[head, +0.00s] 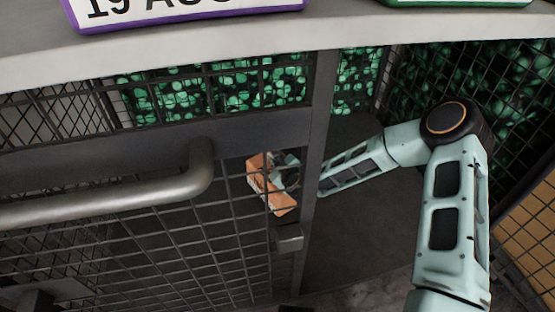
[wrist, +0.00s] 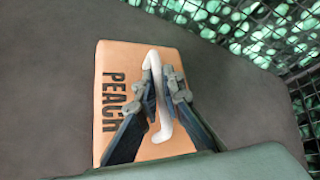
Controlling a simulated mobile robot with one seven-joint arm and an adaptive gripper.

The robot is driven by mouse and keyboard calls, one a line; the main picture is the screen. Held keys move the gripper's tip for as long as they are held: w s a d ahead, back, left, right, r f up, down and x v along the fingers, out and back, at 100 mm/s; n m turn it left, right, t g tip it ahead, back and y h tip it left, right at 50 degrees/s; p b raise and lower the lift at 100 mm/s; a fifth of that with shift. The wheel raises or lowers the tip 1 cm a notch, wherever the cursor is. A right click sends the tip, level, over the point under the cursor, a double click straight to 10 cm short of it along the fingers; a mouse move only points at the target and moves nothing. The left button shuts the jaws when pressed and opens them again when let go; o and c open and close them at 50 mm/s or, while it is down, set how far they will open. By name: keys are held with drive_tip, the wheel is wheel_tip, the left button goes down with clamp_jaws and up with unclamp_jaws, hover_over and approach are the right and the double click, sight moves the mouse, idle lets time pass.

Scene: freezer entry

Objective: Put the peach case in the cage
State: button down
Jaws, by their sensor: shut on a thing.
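The peach case (wrist: 132,60) is an orange box with PEACH in dark letters and a white handle (wrist: 152,62) on its top. My gripper (wrist: 158,85) is shut on the handle in the wrist view. In the head view the peach case (head: 270,190) shows behind the mesh of the cage door (head: 150,225), with my gripper (head: 288,172) at its upper right. My arm reaches in from the right, past the door's upright edge. In the wrist view a grey floor surrounds the case; I cannot tell whether the case touches it.
The cage door's grey bar handle (head: 120,197) sticks out on the near side. The door's upright post (head: 318,135) stands close beside my forearm. Mesh with green behind it (wrist: 235,28) closes the back. A yellow-brown panel (head: 530,235) is at the right. Bare floor (head: 365,225) lies below my arm.

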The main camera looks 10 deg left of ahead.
drive_tip(key=shift+w+f+b, duration=0.15)
drive_tip(key=shift+f+b, duration=0.5)
drive_tip(key=shift+f, duration=0.75)
drive_tip(key=c, duration=2.4)
unclamp_jaws()
drive_tip(key=shift+s+f, duration=0.2)
drive_tip(key=shift+f, duration=0.1)
drive_tip(key=o, duration=0.3)
drive_tip(key=shift+d, duration=0.1)
drive_tip(key=shift+r, duration=0.1)
drive_tip(key=p+v, duration=0.2)
drive_tip(key=v, duration=0.5)
drive_tip(key=shift+s+d+r+p, duration=0.1)
drive_tip(key=shift+s+p, duration=0.1)
drive_tip(key=shift+p, duration=0.15)
